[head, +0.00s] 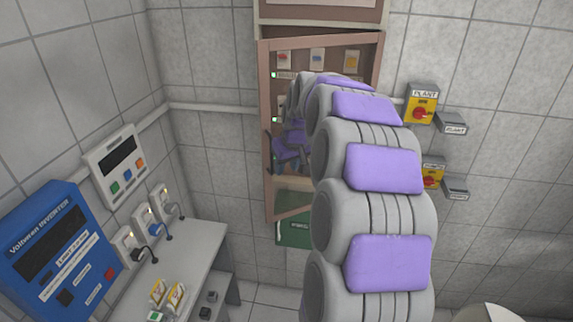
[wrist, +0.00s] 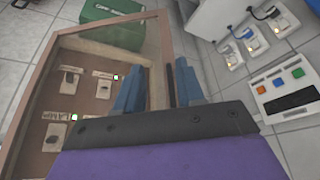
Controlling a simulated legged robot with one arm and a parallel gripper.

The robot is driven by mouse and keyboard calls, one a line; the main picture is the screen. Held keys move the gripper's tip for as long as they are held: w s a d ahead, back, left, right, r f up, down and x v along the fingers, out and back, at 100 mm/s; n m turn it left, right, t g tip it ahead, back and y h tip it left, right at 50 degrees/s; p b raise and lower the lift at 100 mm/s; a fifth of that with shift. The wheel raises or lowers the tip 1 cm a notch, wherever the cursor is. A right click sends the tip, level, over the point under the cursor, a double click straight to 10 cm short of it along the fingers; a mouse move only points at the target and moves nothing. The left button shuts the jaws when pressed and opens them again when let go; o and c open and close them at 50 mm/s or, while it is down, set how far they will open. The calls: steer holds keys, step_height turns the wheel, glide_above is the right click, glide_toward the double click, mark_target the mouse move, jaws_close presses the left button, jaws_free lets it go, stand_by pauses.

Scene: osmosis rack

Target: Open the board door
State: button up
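The board door (head: 264,100) has a brown frame around a clear pane and is on the far wall in the head view. Its left edge seems to stand slightly out from the cabinet, but I cannot tell surely. A dark handle (head: 268,150) is on that left edge. My gripper (head: 284,158) is at the handle, partly hidden by my arm. In the wrist view, the blue fingers of my gripper (wrist: 160,88) are apart, with the door's frame edge (wrist: 155,65) and dark handle (wrist: 170,85) showing between them. Contact with the handle is not clear.
Switches show behind the pane. A green box (head: 293,232) is below the door. Yellow-and-red plant switches (head: 421,104) are on the wall at right. A blue inverter (head: 58,250), a white panel (head: 117,163) and a grey bench (head: 200,245) are at left.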

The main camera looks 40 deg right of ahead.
steer(key=shift+d+f, duration=0.2)
steer(key=shift+d, duration=0.35)
steer(key=shift+d+f, duration=0.2)
steer(key=shift+d, duration=0.3)
steer(key=shift+a+r, duration=0.2)
steer(key=shift+a, duration=0.75)
jaws_close()
steer(key=shift+d, duration=0.15)
